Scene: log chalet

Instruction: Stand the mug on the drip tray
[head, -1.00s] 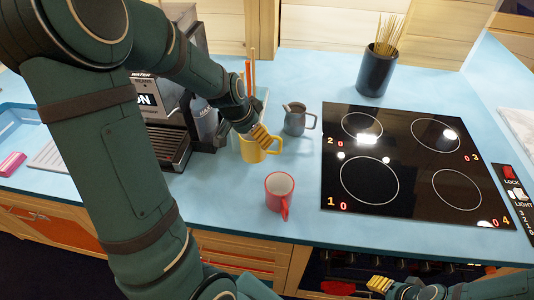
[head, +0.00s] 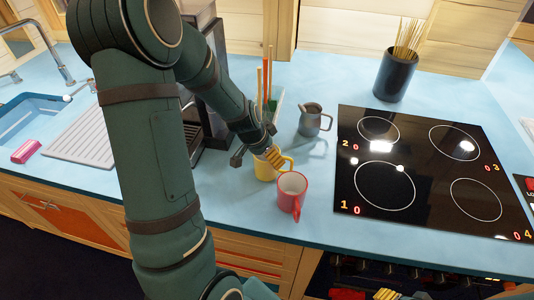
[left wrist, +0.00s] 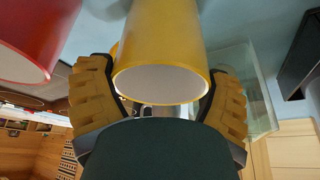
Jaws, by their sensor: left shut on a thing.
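The yellow mug (head: 263,172) is in the grip of my left gripper (head: 268,155), its handle to the right. In the left wrist view the yellow mug (left wrist: 160,35) sits between both yellow fingers of my left gripper (left wrist: 160,75), rim towards the camera. I cannot tell whether it touches the counter. The drip tray (head: 194,138) is at the foot of the dark coffee machine (head: 212,85), left of the mug; my left arm hides much of both. Only the yellow fingers of my right gripper (head: 386,294) show at the bottom edge; their opening is unclear.
A red mug (head: 291,191) stands close in front of the yellow mug. A clear container (head: 276,104) with sticks and a grey jug (head: 314,121) stand behind. The black hob (head: 430,175) lies right, the ribbed draining board (head: 82,138) left. Counter between jug and red mug is clear.

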